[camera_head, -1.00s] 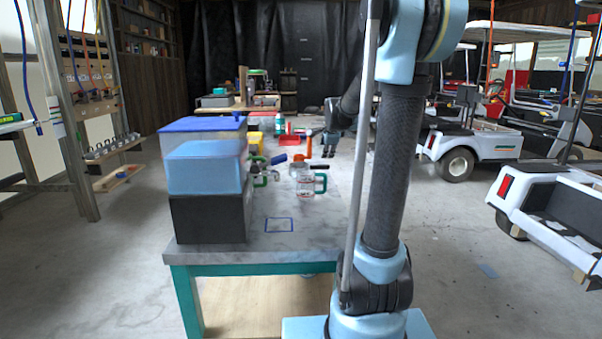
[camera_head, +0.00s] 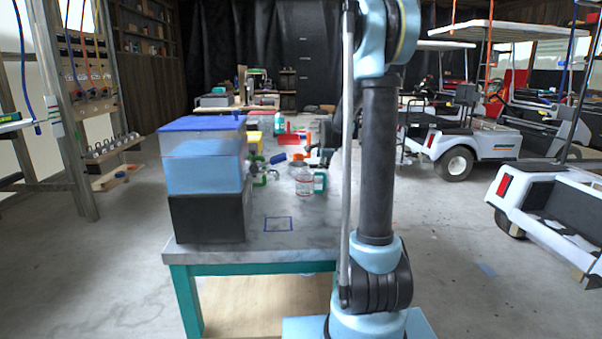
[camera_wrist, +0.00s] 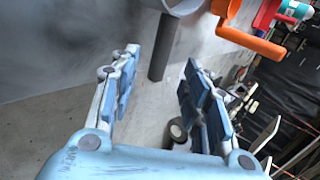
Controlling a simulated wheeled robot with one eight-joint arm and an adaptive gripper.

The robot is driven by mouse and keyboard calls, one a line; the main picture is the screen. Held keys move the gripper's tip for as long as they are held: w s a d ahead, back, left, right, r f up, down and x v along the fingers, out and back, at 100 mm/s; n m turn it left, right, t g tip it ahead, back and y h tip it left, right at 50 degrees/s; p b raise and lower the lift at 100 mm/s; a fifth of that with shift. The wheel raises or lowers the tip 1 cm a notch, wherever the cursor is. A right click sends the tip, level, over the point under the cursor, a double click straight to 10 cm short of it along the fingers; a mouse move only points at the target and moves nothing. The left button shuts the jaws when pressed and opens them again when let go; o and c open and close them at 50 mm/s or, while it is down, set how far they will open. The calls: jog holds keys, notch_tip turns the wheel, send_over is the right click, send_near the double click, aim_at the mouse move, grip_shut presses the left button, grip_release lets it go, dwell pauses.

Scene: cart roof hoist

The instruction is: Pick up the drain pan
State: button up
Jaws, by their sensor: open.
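My gripper (camera_wrist: 160,95) is open and empty in the wrist view, its two blue-grey fingers spread apart. A round, pale pan-like thing (camera_wrist: 184,6), which looks like the drain pan, is cut off by the top edge there. A straight dark handle (camera_wrist: 164,48) reaches from it toward the gap between my fingers, apart from both. In the head view my arm hides much of this area. A dark shape beside the clear jug is partly covered, and I cannot tell gripper from handle there.
An orange-handled tool (camera_wrist: 250,42) lies close to the pan. In the head view, a clear jug with a green handle (camera_head: 305,184) and stacked bins (camera_head: 205,172) stand on the grey table (camera_head: 285,243). White carts (camera_head: 480,143) stand at the right.

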jog(key=shift+x, duration=2.8)
jog(key=shift+d, duration=0.2)
grip_shut()
